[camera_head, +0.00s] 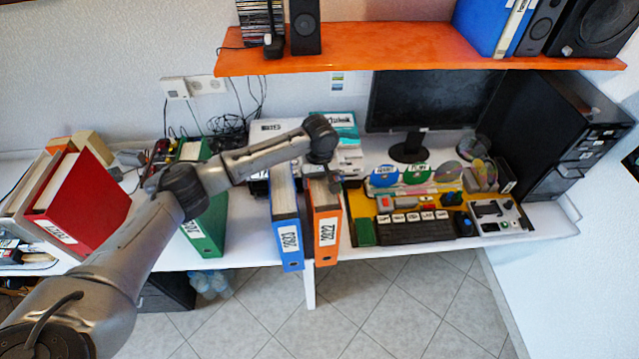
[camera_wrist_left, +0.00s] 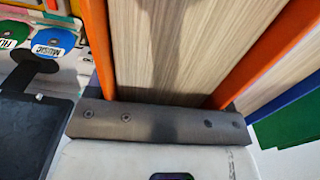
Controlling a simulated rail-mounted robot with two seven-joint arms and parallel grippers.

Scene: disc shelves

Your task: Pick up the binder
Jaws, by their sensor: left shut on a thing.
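The binders stand on the white desk. An orange binder (camera_head: 327,222) with a white label reading 2022 stands at the desk's front edge. My left gripper (camera_head: 334,182) is at the top of this orange binder and shut on it. In the left wrist view the orange binder (camera_wrist_left: 246,68) fills the middle, with its orange covers on both sides of a pale, wood-grained inside. The gripper's dark body (camera_wrist_left: 158,122) lies across it, and its fingertips are hidden. A blue binder (camera_head: 288,232) labelled 2023 stands just left of the orange one. My right gripper is not in view.
A green binder (camera_head: 208,228) and a red binder (camera_head: 85,205) stand farther left. A yellow board with discs and a keyboard (camera_head: 415,228) lies close on the right. A monitor (camera_head: 430,100) stands behind, and an orange shelf (camera_head: 400,47) hangs above.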

